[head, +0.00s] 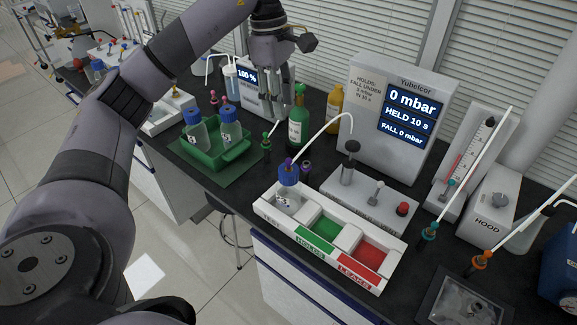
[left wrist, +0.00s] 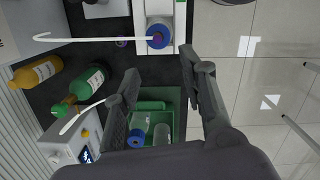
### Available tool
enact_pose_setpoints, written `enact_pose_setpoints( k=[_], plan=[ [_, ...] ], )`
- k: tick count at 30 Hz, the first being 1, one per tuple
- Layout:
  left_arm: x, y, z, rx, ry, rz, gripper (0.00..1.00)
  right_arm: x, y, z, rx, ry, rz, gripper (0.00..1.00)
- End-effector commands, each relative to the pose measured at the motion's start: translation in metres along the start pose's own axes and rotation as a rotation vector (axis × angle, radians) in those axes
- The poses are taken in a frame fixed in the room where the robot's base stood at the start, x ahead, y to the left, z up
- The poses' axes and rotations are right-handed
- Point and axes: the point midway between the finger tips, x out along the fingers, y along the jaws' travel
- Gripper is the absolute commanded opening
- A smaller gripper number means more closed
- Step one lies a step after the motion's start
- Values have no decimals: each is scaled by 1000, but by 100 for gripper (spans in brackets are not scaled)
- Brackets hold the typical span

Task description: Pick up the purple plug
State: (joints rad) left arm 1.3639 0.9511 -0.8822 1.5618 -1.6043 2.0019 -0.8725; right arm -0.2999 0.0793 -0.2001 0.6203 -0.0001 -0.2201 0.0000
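A small dark plug with a purple top (head: 305,167) stands on the black bench, just behind a bottle with a blue cap (head: 288,174). In the left wrist view the purple plug (left wrist: 122,41) is a small spot beside the white tube. The blue cap (left wrist: 159,36) has a purple fitting at its centre, where a white tube (head: 325,130) ends. My left gripper (head: 275,110) hangs fingers down, above and behind the green tray in the head view. Its fingers (left wrist: 162,72) are apart with nothing gripped. My right gripper is not in view.
The blue-capped bottle stands in a white rack (head: 333,262) with green and red sections. A green tray (head: 207,163) holds two blue-capped bottles. A green bottle (head: 298,122), a yellow bottle (head: 335,105) and the pressure display unit (head: 370,90) stand behind.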

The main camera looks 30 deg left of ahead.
Motion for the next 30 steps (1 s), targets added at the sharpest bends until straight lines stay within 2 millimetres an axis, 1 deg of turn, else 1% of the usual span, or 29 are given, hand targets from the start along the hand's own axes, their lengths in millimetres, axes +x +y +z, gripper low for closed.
enact_pose_setpoints(
  k=[2,7,9,15,18,21,26,30],
  plan=[
    [5,-1,-3,-1,11,-6,38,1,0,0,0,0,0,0],
    [29,-2,-3,-1,10,-10,38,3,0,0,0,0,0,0],
    [41,-2,-4,-2,11,-11,38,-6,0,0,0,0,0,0],
    [84,-2,-3,-1,10,-10,38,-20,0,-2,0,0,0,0],
    [102,-2,-3,-2,9,-9,38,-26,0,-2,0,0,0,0],
    [113,-1,-3,-2,7,-7,38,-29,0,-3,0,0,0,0],
    [122,0,-4,-1,8,-6,38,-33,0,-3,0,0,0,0],
    [136,3,-8,-3,8,-10,38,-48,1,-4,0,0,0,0]
  ],
)
